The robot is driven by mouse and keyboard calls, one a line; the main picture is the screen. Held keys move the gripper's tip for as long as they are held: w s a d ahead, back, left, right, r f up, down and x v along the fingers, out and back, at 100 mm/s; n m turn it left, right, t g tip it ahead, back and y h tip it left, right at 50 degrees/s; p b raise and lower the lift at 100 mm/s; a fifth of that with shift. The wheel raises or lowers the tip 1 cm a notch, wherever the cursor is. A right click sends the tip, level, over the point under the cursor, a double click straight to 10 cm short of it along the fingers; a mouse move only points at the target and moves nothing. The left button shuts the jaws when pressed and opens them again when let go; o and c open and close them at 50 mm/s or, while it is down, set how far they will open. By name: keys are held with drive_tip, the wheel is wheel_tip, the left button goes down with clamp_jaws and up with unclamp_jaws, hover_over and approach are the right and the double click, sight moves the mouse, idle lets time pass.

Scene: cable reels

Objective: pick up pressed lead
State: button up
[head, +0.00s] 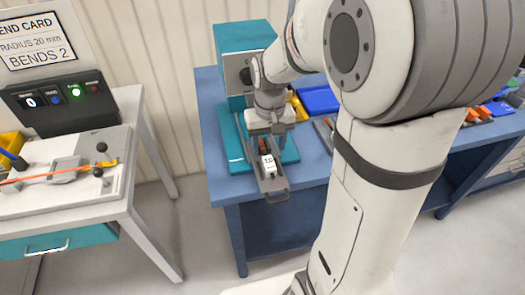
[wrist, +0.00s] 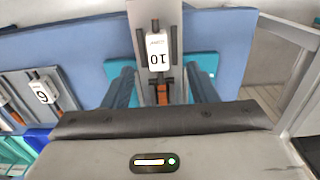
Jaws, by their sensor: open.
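The pressed lead (head: 268,165) lies in the grey slide (head: 273,187) that sticks out from the front of the teal press (head: 233,40). It has a white tag marked 10 and an orange part behind it. The wrist view shows the tag (wrist: 158,50) upside down, with the orange part (wrist: 162,95) nearer my gripper. My gripper (head: 263,143) is over the slide, pointing down. In the wrist view its two fingers (wrist: 163,88) stand apart on either side of the lead's orange end. How the far end sits in the slide is partly hidden.
The blue bench (head: 222,150) carries the press, a blue bin (head: 320,101) and other leads; another tagged lead (wrist: 42,93) shows in the wrist view. A white bench (head: 118,200) with a bending fixture and a black control box (head: 75,100) stands left, across a gap.

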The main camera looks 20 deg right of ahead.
sight(269, 162)
drive_tip(key=f, duration=0.4)
drive_tip(key=f+p, duration=0.1)
drive_tip(key=f, duration=0.1)
drive_tip(key=shift+w+d+f, duration=0.15)
drive_tip(key=shift+w+f, duration=0.25)
drive_tip(key=shift+c, duration=0.2)
clamp_jaws()
